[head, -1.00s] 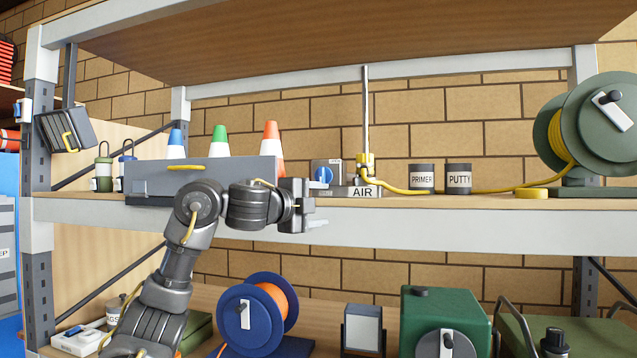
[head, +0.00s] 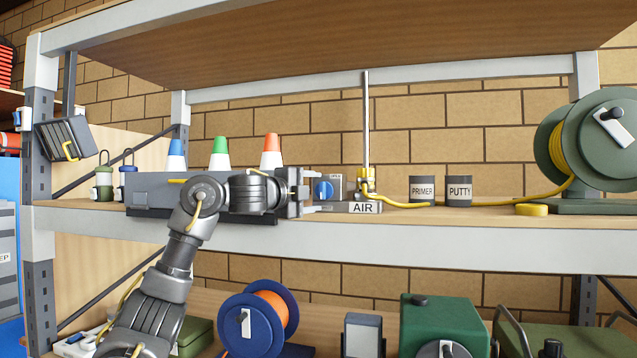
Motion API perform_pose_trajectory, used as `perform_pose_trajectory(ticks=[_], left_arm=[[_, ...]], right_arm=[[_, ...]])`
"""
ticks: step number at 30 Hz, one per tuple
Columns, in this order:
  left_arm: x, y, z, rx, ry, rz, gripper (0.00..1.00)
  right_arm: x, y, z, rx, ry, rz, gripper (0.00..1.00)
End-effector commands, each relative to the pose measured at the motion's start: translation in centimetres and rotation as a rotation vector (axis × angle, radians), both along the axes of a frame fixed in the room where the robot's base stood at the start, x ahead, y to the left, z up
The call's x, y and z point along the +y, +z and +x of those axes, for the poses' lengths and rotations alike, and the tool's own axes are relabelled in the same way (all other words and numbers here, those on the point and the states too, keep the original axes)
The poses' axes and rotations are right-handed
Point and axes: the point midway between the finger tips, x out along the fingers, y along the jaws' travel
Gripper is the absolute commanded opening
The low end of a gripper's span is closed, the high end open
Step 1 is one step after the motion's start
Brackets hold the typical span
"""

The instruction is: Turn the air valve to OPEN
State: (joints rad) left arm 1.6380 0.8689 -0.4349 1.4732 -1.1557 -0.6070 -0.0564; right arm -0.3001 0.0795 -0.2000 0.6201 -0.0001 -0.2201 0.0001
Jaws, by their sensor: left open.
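The air valve (head: 323,189) has a round blue knob on a grey box, on the middle shelf in the head view. An AIR label (head: 366,208) is on the base to its right. My left gripper (head: 311,191) is open and level with the knob, just to the picture's left of it. Its fingers point right and partly overlap the valve's left side; I cannot tell whether they touch it. The knob's exact setting is too small to read. My right gripper is not in view.
A grey bin (head: 150,190) holding cones stands behind my left arm. A brass fitting (head: 366,180) with a vertical pipe and yellow hose is right of the valve. PRIMER (head: 422,190) and PUTTY (head: 459,190) cans and a hose reel (head: 600,140) stand farther right.

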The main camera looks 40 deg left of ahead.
Motion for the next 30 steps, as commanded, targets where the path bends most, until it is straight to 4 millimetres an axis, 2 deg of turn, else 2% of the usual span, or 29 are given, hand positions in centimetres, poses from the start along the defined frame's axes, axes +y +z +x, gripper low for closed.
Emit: perform_pose_trajectory(ticks=[1, 6, 16, 26, 27, 30], left_arm=[[-0.1, 0.3, 0.8, 0.002, -0.002, -0.001, 0.64], [-0.1, 0.1, 2.2, 0.000, 0.000, -0.001, 0.64], [-0.2, -0.1, 2.5, -0.001, 0.000, 0.000, 0.64], [-0.2, 0.0, 2.5, 0.000, -0.001, 0.001, 0.22], [-0.2, 0.0, 2.5, 0.000, -0.001, 0.001, 0.19], [-0.2, -0.1, 2.5, -0.001, -0.001, -0.002, 0.19]], right_arm=[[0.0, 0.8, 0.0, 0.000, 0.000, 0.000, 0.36], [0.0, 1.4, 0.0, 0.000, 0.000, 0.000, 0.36], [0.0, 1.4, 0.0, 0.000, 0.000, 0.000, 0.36], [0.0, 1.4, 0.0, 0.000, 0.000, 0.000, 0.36], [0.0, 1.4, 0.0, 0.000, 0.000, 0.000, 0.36], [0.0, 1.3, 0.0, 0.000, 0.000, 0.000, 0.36]])
